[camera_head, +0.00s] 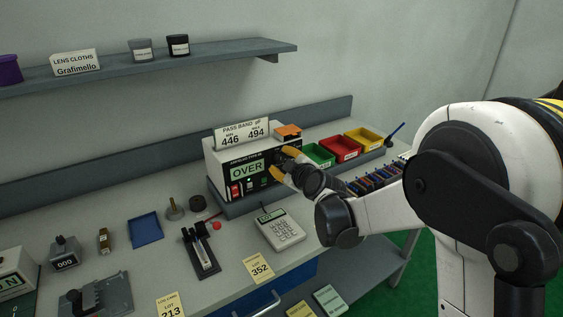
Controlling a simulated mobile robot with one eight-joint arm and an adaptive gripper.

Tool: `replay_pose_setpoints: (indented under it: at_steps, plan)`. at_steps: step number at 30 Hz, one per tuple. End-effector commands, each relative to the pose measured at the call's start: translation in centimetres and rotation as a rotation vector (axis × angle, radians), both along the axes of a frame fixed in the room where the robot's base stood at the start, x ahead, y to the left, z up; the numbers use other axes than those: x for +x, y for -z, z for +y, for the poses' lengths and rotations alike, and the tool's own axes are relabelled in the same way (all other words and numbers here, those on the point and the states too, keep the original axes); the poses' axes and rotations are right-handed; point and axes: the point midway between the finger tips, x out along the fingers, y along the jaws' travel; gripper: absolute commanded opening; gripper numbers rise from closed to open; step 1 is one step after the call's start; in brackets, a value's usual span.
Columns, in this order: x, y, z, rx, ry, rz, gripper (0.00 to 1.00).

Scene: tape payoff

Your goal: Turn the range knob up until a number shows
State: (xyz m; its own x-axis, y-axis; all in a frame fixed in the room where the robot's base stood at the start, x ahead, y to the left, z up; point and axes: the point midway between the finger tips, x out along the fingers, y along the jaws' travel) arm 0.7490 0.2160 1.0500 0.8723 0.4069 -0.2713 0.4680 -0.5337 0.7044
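The white tester box (212,165) stands on a grey base on the bench. Its black front has a display (247,167) reading "OVER", so no number shows there. Red and green buttons sit below the display. A sign (241,133) on top reads "PASS BAND pF", 446 and 494. My gripper (280,162) is at the right part of the tester's front, its two yellow-tipped fingers apart, one above the other. The range knob is not clearly visible; that part of the front is largely hidden by my gripper. I cannot tell whether the fingers touch a knob.
Green, red (338,148) and yellow (363,138) bins stand behind my arm, near a rack of small coloured parts (372,180). A calculator-like device (280,230), a black stand (200,252) and a blue tray (145,229) lie on the bench. A shelf (220,53) runs above.

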Motion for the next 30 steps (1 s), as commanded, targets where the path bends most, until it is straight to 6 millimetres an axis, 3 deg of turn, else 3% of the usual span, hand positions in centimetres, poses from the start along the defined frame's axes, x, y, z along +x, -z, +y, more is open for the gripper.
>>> replay_pose_setpoints:
  at_steps: [1, 3, 4, 17, 30]
  plan:
    - [-0.01, 0.0, -0.01, 0.0, 0.0, 0.0, 0.25]
    - [-0.01, 0.0, -0.01, 0.0, 0.0, 0.0, 0.04]
    - [-0.02, 0.0, -0.02, 0.0, 0.0, 0.0, 0.0]
    - [0.0, -0.01, -0.08, 0.02, 0.001, 0.015, 0.0]
    - [0.09, -0.07, -0.2, 0.263, 0.002, 0.177, 0.0]
